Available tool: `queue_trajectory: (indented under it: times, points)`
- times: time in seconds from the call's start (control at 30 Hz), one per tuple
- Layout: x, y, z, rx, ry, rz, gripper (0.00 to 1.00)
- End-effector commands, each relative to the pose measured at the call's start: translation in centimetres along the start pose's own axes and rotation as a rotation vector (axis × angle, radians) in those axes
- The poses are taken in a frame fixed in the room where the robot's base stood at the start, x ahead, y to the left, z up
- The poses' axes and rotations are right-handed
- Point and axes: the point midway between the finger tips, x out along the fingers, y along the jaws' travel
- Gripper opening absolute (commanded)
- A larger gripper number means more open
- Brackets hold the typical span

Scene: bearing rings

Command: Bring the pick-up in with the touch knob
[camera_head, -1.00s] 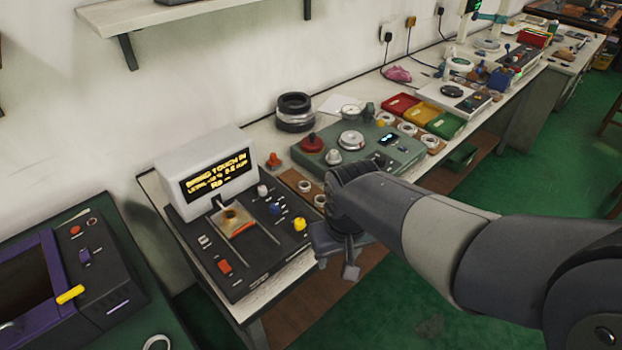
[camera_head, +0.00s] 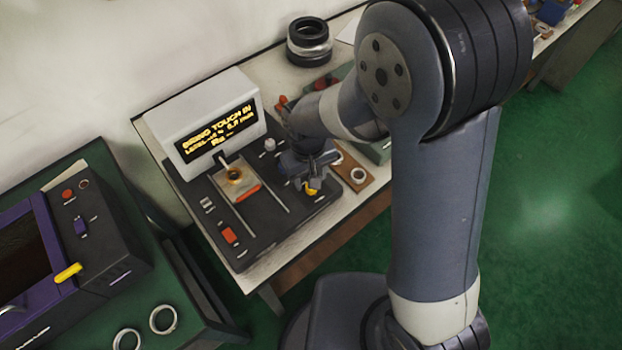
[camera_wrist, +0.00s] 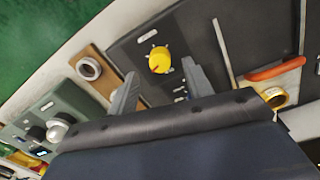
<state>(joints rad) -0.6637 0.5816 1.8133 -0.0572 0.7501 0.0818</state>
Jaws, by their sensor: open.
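The yellow touch knob (camera_wrist: 160,60) sits on the dark panel of the instrument (camera_head: 262,235) with a red mark on its face. In the head view only part of the knob (camera_head: 312,191) shows under my gripper (camera_head: 308,180). In the wrist view my gripper (camera_wrist: 159,68) is open, with one finger on each side just short of the knob; I see no contact. The thin pick-up (camera_head: 222,160) reaches over a ring (camera_head: 234,174) on the tan stage. The white display (camera_head: 217,134) reads "BRING TOUCH IN" with a level line and "Ra --".
A red switch (camera_head: 229,235) is at the panel's front left. A wooden strip with a white ring (camera_head: 358,175) lies right of the instrument. A purple-framed machine (camera_head: 60,240) stands at left. A black and silver cylinder (camera_head: 309,42) stands behind.

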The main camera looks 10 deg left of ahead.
Motion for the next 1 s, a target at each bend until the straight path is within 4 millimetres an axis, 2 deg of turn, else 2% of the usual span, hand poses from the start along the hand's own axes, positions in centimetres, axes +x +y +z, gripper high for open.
queue_trajectory:
  times: [0.1,0.3,0.63,1.0]
  points:
    - [1.6,0.0,0.1,0.000,-0.003,0.000,0.48]
    - [3.1,0.0,0.0,0.001,0.000,0.000,0.48]
    - [3.3,0.0,0.0,0.001,0.001,0.000,0.48]
    - [3.3,0.0,0.0,0.001,0.001,0.000,0.19]
